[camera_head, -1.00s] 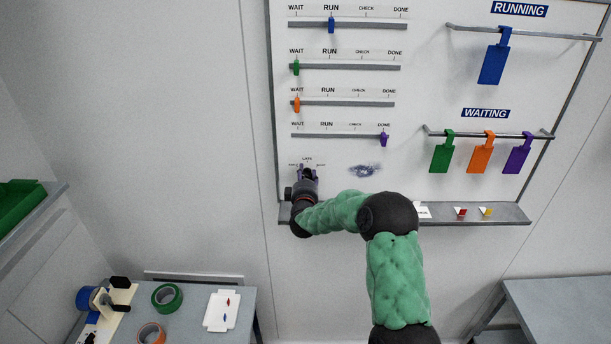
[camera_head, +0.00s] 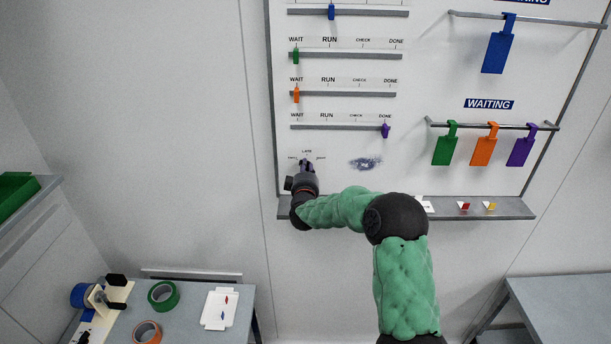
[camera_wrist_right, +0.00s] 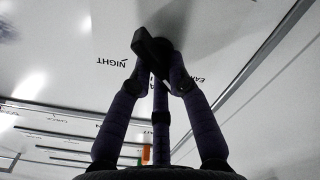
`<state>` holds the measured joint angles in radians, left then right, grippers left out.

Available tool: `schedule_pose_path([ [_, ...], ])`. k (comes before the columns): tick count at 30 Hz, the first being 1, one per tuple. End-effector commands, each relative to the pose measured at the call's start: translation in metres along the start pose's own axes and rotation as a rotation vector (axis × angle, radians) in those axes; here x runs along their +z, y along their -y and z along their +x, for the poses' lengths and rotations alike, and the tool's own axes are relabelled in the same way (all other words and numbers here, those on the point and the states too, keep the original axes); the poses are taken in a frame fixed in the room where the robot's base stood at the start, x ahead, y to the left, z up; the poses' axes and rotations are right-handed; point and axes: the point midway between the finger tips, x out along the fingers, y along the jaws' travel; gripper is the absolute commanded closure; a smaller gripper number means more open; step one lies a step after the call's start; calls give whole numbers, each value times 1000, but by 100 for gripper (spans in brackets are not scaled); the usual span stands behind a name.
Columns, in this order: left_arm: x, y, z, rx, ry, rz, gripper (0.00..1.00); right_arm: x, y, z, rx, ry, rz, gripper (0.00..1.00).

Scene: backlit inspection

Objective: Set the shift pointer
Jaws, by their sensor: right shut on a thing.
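The shift pointer is a dark bar (camera_wrist_right: 152,45) on the white board's lower left, among small labels; NIGHT, EARLY and part of a third word show in the right wrist view. In the head view LATE stands above it. My right gripper (camera_head: 306,165) is at the pointer, and its fingers (camera_wrist_right: 160,75) are shut on it. The gripper hides most of the pointer in the head view, and I cannot tell exactly which label it points at. My left gripper is not in view.
Slider rails (camera_head: 340,128) with coloured markers lie above the pointer. Blue, green, orange and purple tags hang on rods (camera_head: 493,126) at right. A grey ledge (camera_head: 510,208) with small pieces runs below. A side table (camera_head: 190,325) holds tape rolls and a white tray.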

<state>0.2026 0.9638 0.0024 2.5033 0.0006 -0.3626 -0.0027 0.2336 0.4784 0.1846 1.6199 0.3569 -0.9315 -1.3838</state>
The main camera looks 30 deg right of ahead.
Motion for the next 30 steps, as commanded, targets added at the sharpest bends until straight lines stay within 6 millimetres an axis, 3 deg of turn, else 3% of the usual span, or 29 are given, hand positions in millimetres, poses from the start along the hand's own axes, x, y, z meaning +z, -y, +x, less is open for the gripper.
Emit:
schedule_pose_path([
  [3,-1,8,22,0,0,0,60,4,3,0,2,-2,110,100],
  [15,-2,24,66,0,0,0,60,6,0,0,0,-1,481,100],
  [30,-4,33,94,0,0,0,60,6,-2,0,-2,0,768,100],
])
